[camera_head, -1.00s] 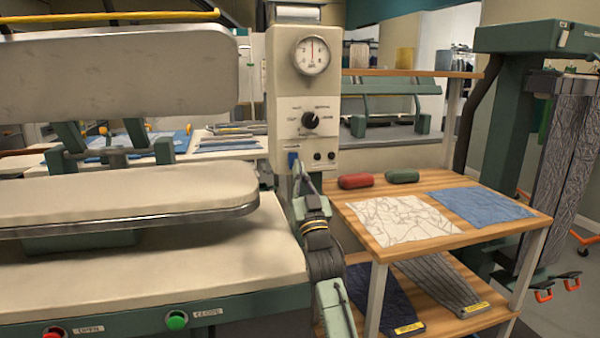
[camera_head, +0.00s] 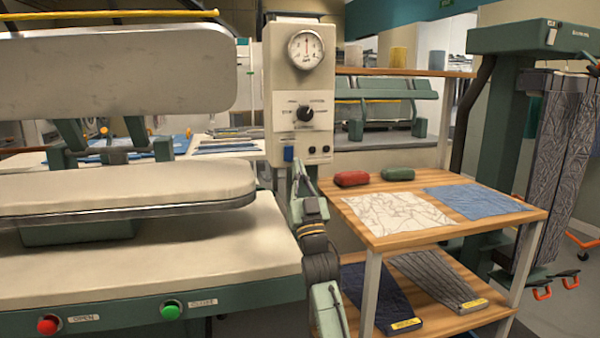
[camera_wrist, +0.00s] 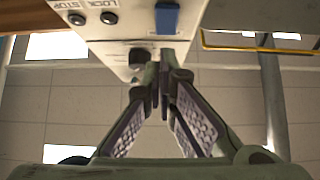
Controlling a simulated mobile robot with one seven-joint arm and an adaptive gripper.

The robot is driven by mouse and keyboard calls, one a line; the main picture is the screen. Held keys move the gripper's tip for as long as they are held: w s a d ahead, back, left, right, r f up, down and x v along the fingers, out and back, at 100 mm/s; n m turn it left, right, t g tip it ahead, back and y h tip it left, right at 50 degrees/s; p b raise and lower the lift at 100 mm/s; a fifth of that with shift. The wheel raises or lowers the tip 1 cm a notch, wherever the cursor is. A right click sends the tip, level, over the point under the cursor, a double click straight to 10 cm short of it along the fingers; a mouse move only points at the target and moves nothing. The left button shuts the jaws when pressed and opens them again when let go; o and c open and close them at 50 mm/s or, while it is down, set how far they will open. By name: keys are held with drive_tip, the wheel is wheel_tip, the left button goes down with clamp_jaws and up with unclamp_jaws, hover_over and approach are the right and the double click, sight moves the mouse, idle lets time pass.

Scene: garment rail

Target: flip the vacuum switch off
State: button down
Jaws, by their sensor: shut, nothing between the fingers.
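The blue switch (camera_head: 289,153) is on the lower left of the cream control box (camera_head: 285,90), the likely vacuum switch. Its label is too small to read, and I cannot tell its on or off position. It also shows at the top of the upside-down wrist view (camera_wrist: 167,18). My gripper (camera_head: 299,172) is just below the box's bottom edge, under the switch and apart from it. In the wrist view its fingers (camera_wrist: 161,60) are closed together with nothing between them.
The box carries a gauge (camera_head: 306,49), a black dial (camera_head: 305,114) and two small black knobs (camera_head: 319,149). The padded press (camera_head: 110,192) stands close on the left. The wooden shelf table (camera_head: 375,235) with cloth samples is on the right.

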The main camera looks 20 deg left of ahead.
drive_tip(key=w+f+b+v, duration=0.1)
drive_tip(key=b+v, duration=0.1)
drive_tip(key=v, duration=0.7)
drive_tip(key=shift+s+f, duration=0.3)
drive_tip(key=shift+f, duration=0.05)
drive_tip(key=shift+a, duration=0.15)
